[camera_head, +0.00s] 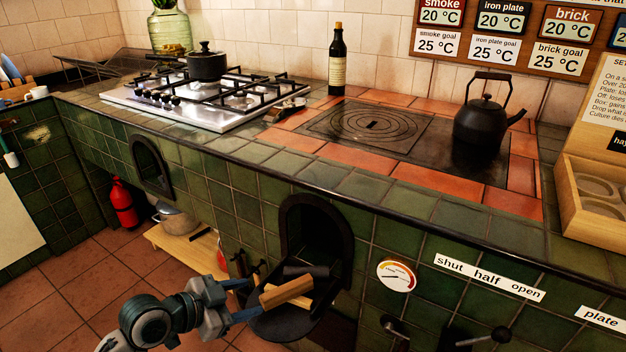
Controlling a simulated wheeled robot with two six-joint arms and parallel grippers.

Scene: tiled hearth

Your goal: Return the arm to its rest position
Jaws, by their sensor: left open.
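My left arm comes in from the lower left, and its gripper (252,296) is open in front of the arched firebox opening (312,236). Its two blue fingers point right, towards the near end of a wooden log (288,291). I cannot tell whether a finger touches the log. The log lies at the firebox mouth, over the dark tray-like ledge (285,324). A dark piece (304,270) lies just behind it. The inside of the firebox is dark. My right gripper is not in view.
Above are an iron hotplate (370,126) with a black kettle (483,118), a bottle (337,65), and a gas hob with a pot (207,65). A round gauge (396,276) and levers are right of the firebox. Open floor (75,290) lies left.

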